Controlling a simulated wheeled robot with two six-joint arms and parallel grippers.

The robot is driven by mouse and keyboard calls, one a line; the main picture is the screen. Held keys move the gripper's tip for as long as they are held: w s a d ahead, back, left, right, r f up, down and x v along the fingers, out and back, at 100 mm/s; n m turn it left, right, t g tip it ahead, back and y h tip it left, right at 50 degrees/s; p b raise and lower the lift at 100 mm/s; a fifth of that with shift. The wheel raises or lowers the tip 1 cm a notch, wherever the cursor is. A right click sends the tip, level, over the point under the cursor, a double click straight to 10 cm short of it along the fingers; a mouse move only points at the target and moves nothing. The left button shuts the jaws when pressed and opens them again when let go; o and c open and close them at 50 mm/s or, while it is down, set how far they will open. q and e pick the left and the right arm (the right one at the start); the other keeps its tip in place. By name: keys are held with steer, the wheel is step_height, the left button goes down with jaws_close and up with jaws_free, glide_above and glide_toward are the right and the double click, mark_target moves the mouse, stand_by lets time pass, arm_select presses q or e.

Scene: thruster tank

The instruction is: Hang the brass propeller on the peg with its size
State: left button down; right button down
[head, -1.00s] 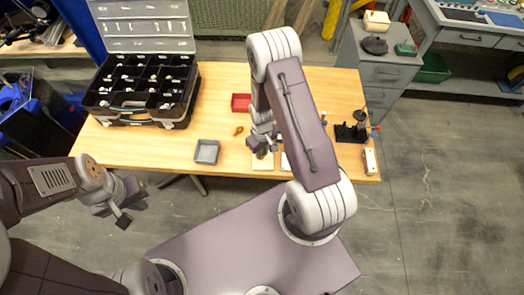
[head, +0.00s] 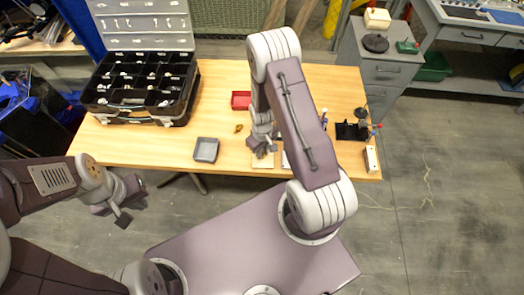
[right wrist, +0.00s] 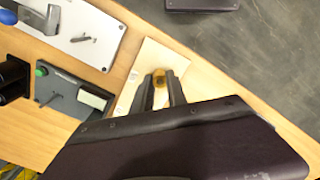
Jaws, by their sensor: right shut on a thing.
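In the right wrist view my right gripper (right wrist: 161,92) is shut on a small brass-coloured piece (right wrist: 160,77), which looks like the brass propeller. Its shape is mostly hidden between the fingers. It is over a pale board (right wrist: 152,58) on the table; I cannot tell whether it touches. In the head view my right gripper (head: 263,151) is over the front part of the table, by the same pale board (head: 262,164). Another small brass-coloured thing (head: 238,128) lies on the table to its left. No peg is clear in the head view. My left gripper (head: 121,214) is off the table's front edge; its jaw opening is unclear.
A grey tray (head: 206,150) and a red tray (head: 241,100) stand on the table (head: 220,85). An open black compartment case (head: 140,120) fills the left end. A dark fixture (head: 351,131) and a white block (head: 371,158) stand at the right. My arm hides the middle.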

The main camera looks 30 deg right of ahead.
steer(key=shift+f, duration=0.15)
steer(key=shift+f, duration=0.15)
stand_by(0.4)
steer(key=c, duration=1.2)
jaws_free()
steer(key=shift+c, duration=0.2)
step_height(320, 180, up, 9)
steer(key=shift+r+b, duration=0.1)
steer(key=shift+b, duration=0.25)
step_height(320, 180, up, 4)
steer(key=p, duration=0.3)
steer(key=shift+p, duration=0.35)
